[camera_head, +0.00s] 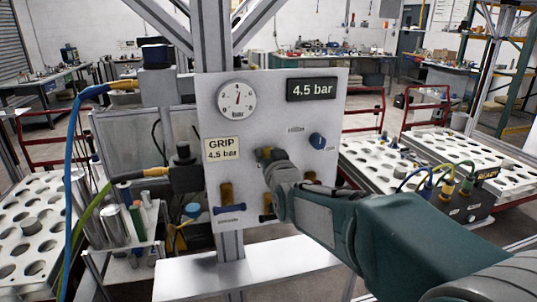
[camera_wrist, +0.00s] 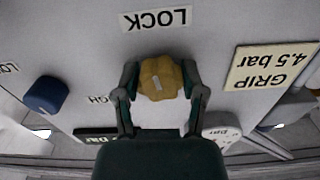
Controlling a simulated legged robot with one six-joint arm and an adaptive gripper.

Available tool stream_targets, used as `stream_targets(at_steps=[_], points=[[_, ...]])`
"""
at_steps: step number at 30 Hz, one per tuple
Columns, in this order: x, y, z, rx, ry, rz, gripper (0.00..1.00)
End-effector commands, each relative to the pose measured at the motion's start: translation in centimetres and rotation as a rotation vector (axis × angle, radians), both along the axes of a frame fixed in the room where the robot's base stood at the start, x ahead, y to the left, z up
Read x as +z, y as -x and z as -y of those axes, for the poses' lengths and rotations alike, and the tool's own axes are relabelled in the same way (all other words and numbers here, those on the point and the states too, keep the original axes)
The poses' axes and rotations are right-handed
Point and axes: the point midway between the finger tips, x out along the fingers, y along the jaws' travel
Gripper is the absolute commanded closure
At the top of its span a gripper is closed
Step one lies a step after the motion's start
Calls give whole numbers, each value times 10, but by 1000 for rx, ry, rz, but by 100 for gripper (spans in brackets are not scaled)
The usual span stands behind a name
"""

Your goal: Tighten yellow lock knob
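The yellow lock knob (camera_wrist: 160,78) sits on the grey panel (camera_wrist: 230,30), below the LOCK label (camera_wrist: 157,19), which reads upside down in the wrist view. My gripper (camera_wrist: 160,85) has one finger on each side of the knob. Both fingertips appear to touch its sides. The pale mark on the knob's face is nearly upright in this view. In the head view, my gripper (camera_head: 268,158) reaches the middle of the panel (camera_head: 285,115) and hides the knob.
A blue knob (camera_head: 317,141) is right of my gripper. The dial gauge (camera_head: 237,100) and a 4.5 bar display (camera_head: 312,89) are above. Two brass-coloured fittings (camera_head: 226,193) stick out below. Hoses (camera_head: 70,170) hang at left. Perforated trays (camera_head: 400,160) stand right.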

Motion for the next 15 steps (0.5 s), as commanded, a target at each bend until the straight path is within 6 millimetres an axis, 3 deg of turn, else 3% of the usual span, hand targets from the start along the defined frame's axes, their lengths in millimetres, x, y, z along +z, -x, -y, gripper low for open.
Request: stream_targets(at_steps=[15], points=[[0,0,0,2,-140,-38,94]])
